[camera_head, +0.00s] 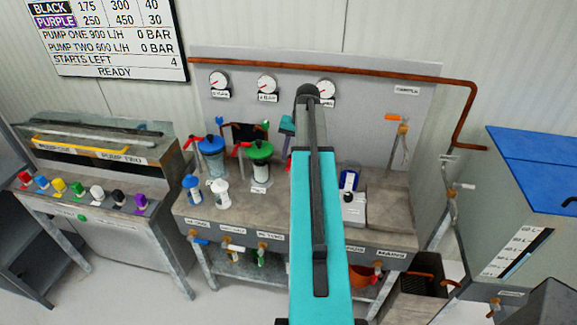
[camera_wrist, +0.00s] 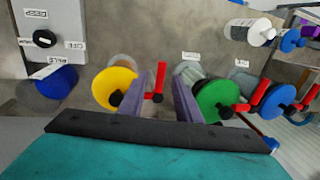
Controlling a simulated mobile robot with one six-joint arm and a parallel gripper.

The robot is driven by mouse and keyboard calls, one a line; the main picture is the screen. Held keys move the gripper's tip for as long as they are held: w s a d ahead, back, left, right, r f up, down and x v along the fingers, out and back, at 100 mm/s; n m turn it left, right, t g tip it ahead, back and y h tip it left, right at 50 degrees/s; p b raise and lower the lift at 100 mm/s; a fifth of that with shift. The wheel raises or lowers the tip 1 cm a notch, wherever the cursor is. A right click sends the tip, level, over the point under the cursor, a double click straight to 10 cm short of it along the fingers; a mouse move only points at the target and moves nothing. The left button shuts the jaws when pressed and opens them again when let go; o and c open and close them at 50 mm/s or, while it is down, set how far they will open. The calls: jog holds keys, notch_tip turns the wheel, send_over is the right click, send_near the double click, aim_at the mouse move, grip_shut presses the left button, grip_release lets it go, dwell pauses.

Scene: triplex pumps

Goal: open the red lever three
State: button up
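In the wrist view three lidded filters show, yellow (camera_wrist: 114,89), green (camera_wrist: 217,101) and blue (camera_wrist: 279,101), each with a red lever by its lid. The red lever by the yellow lid (camera_wrist: 158,78) shows in the gap between the two purple fingers of my gripper (camera_wrist: 163,88). The fingers stand apart, with no clear contact on the lever. In the head view the red levers of the blue filter (camera_head: 188,142) and green filter (camera_head: 242,148) show. My teal arm hides the gripper and the yellow filter there.
The green filter (camera_head: 260,166) stands close beside my arm. White and blue bottles (camera_head: 219,193) stand in front of it on the bench. A grey device (camera_head: 353,200) is right of the arm. Gauges (camera_head: 267,84) and a copper pipe (camera_head: 400,74) line the back panel.

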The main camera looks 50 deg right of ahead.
jog(key=shift+w+a+f+b, duration=0.15)
jog(key=shift+f+b, duration=0.15)
jog(key=shift+f, duration=0.4)
jog(key=shift+w+f+b, duration=0.1)
jog(key=shift+f+b, duration=0.2)
jog(key=shift+f, duration=0.35)
